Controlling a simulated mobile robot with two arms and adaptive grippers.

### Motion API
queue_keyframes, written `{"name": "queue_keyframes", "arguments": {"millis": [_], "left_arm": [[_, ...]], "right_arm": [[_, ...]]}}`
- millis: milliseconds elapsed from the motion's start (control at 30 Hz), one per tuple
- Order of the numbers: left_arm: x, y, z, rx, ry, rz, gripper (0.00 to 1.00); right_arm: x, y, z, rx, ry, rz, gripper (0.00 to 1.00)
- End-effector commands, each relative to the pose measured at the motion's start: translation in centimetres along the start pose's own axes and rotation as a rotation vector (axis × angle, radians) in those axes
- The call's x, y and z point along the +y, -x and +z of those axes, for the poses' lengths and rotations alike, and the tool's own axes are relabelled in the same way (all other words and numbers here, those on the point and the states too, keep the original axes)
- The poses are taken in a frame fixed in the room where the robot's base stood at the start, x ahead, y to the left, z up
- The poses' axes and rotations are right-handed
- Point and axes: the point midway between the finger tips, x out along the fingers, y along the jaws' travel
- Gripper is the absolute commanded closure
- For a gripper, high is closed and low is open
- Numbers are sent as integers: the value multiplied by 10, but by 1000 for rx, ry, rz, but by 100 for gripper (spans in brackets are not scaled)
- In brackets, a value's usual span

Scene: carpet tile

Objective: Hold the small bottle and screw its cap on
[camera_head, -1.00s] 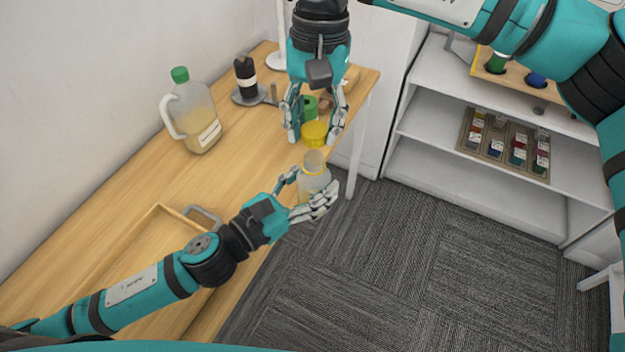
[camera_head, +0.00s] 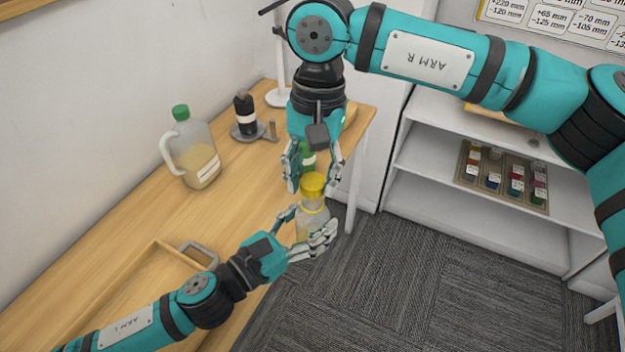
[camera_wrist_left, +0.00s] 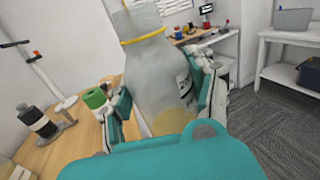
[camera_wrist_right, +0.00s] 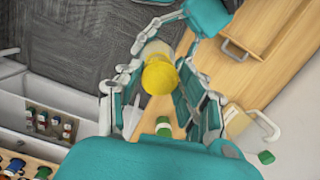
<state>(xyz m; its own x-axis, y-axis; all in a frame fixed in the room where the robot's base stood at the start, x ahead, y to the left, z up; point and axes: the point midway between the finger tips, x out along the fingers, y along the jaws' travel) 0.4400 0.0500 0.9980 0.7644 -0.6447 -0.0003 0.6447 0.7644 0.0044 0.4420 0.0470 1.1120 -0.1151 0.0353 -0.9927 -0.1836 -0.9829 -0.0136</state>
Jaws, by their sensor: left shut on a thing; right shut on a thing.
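The small clear bottle (camera_head: 312,225) with a little yellowish content stands about upright in the air beside the table's edge. My left gripper (camera_head: 305,232) is shut around its body; the left wrist view shows the bottle (camera_wrist_left: 160,80) between the fingers, with a yellow ring on its neck and its top cut off. The yellow cap (camera_head: 313,184) is at the bottle's mouth, in line with the neck. My right gripper (camera_head: 313,180) points down from above and is shut on the cap, also seen in the right wrist view (camera_wrist_right: 160,76). Whether the threads engage is hidden.
A jug (camera_head: 197,158) with a green cap and a black bottle (camera_head: 245,113) stand on the wooden table (camera_head: 225,205). A green object (camera_head: 308,157) is behind my right fingers. A wooden tray (camera_head: 160,243) lies near my left arm. White shelves (camera_head: 440,205) stand right.

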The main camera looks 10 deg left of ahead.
Motion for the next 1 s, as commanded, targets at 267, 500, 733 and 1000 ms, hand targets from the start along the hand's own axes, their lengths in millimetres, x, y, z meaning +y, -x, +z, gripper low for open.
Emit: {"name": "queue_keyframes", "arguments": {"millis": [267,500,733,1000], "left_arm": [[0,0,0,-1,0,0,100],[0,0,0,-1,0,0,100],[0,0,0,-1,0,0,100],[0,0,0,-1,0,0,100]], "right_arm": [[0,-10,-1,-2,2,0,73],[0,-18,-2,0,3,-1,73],[0,-18,-2,0,3,-1,73],[0,-19,-2,0,3,0,73]]}}
